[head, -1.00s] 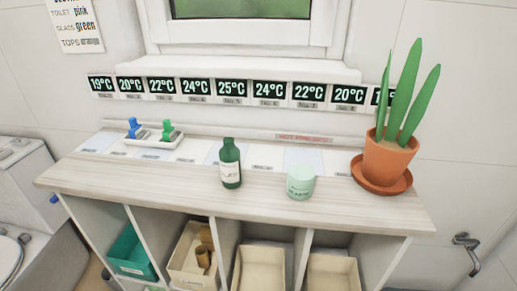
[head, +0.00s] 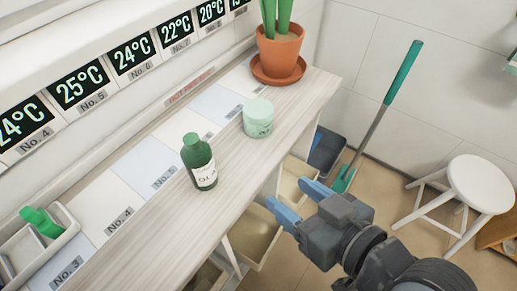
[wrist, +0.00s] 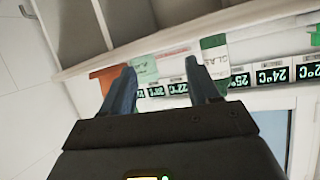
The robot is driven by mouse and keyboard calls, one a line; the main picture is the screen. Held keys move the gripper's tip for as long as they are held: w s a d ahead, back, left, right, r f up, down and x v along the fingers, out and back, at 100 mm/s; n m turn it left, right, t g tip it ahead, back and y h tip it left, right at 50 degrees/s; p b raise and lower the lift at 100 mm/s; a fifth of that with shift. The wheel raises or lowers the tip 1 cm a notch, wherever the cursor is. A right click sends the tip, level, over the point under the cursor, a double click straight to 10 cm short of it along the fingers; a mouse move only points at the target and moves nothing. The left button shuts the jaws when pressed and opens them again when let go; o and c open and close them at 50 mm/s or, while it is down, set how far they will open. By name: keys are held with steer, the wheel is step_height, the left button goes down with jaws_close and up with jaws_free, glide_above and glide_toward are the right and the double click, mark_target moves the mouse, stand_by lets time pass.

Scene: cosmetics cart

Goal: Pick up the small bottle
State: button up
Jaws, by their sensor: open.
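The small bottle (head: 199,164) is dark green with a white label. It stands upright on the wooden cart top, left of a pale mint jar (head: 257,119). My gripper (head: 289,195) has blue fingers, is open and empty, and is to the right of the bottle, off the cart's front edge and apart from it. In the wrist view, which looks upside down, the fingers of my gripper (wrist: 161,76) are spread. The bottle (wrist: 214,54) shows behind the right finger, and the jar (wrist: 144,70) shows between the fingers.
A potted plant (head: 279,54) stands on a saucer at the cart's far end. A tray (head: 45,240) with a green item is at the lower left. Bins (head: 252,238) sit under the top. A white stool (head: 478,185) and a green-handled broom (head: 403,72) are at right.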

mark_target(186, 140)
steer(key=a+r+n+g+y, duration=0.1)
steer(key=a+r+n, duration=0.1)
steer(key=a+r, duration=0.1)
steer(key=w+a+r+n+g+y, duration=0.1)
steer(key=a+r+n+g, duration=0.1)
steer(key=a+r, duration=0.1)
steer(key=a+r+n+g+y, duration=0.1)
steer(key=a+r+n, duration=0.1)
steer(key=a, duration=0.3)
steer(key=shift+w+r+g+y+p, duration=0.2)
steer(key=shift+r, duration=0.25)
steer(key=shift+w+r+g+y+p, duration=0.15)
steer(key=shift+w+r+g+y, duration=0.05)
steer(key=shift+r, duration=0.25)
steer(key=shift+p+x, duration=0.55)
steer(key=shift+x, duration=3.25)
steer(key=shift+w+r, duration=0.15)
steer(key=shift+r, duration=0.05)
steer(key=shift+c, duration=0.4)
